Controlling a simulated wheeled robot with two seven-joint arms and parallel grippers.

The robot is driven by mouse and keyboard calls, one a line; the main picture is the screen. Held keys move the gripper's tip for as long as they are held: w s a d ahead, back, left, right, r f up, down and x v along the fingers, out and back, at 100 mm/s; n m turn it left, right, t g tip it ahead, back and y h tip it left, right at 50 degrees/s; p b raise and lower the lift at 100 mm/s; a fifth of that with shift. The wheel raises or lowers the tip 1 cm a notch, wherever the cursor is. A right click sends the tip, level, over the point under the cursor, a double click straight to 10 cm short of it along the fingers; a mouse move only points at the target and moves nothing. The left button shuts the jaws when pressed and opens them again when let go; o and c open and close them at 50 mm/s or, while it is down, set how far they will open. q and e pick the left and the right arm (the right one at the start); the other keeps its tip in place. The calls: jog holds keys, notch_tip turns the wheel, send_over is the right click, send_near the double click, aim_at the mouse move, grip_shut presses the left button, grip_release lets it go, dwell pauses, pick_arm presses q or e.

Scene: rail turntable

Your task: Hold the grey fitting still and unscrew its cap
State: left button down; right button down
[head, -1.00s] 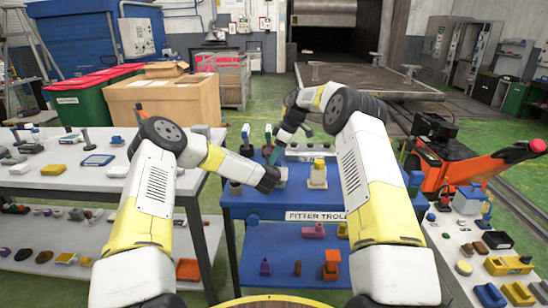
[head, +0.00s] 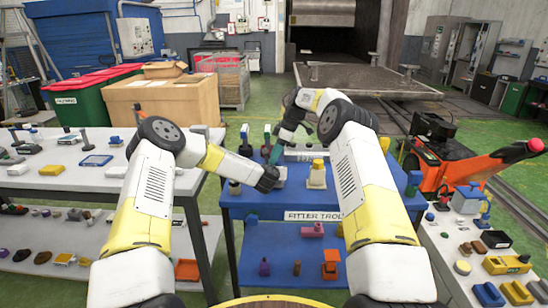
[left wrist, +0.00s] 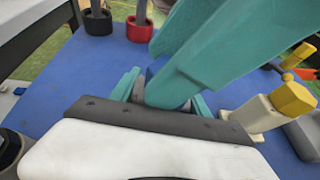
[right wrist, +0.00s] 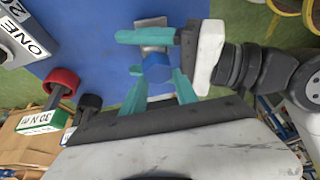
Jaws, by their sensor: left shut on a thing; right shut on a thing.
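The grey fitting (right wrist: 150,24) stands on the blue trolley top (head: 236,203), mostly hidden by grippers. In the right wrist view its blue hexagonal cap (right wrist: 156,68) faces the camera. My left gripper (left wrist: 165,95) is shut on the fitting from the side; its white body reaches in from the right in the right wrist view. My right gripper (right wrist: 158,85) comes in from above, shut on the blue cap, one finger on each side. In the left wrist view its teal fingers cover most of the cap and fitting. In the head view both grippers meet near the trolley's middle.
A pale fitting with a yellow cap (head: 317,174) stands close to the right of the grippers. Upright tools with red (right wrist: 62,80) and black (right wrist: 88,104) ends stand behind. White tables with small parts flank the trolley; an orange pallet truck (head: 470,170) stands right.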

pick_arm(q)
jog(key=shift+w+a+r+y, duration=0.15)
jog(key=shift+w+a, duration=0.1)
jog(key=shift+a, duration=0.15)
jog(key=shift+w+a+r+y, duration=0.15)
jog(key=shift+w+a, duration=0.05)
jog(key=shift+a, duration=0.2)
pick_arm(e)
jog(key=shift+s+d+f, duration=0.1)
jog(key=shift+s+d, duration=0.15)
jog(key=shift+d, duration=0.15)
pick_arm(q)
jog(key=shift+s+f, duration=0.1)
jog(key=shift+f, duration=0.35)
pick_arm(e)
jog(key=shift+w+a+r, duration=0.1)
jog(key=shift+a+r, duration=0.05)
jog(key=shift+r, duration=1.2)
pick_arm(q)
jog(key=shift+s+d+r, duration=0.1)
jog(key=shift+d+r, duration=0.1)
jog(key=shift+d, duration=0.15)
pick_arm(e)
jog(key=shift+a+r, duration=0.1)
pick_arm(q)
jog(key=shift+d, duration=0.1)
pick_arm(e)
jog(key=shift+r, duration=0.1)
jog(key=shift+r, duration=2.35)
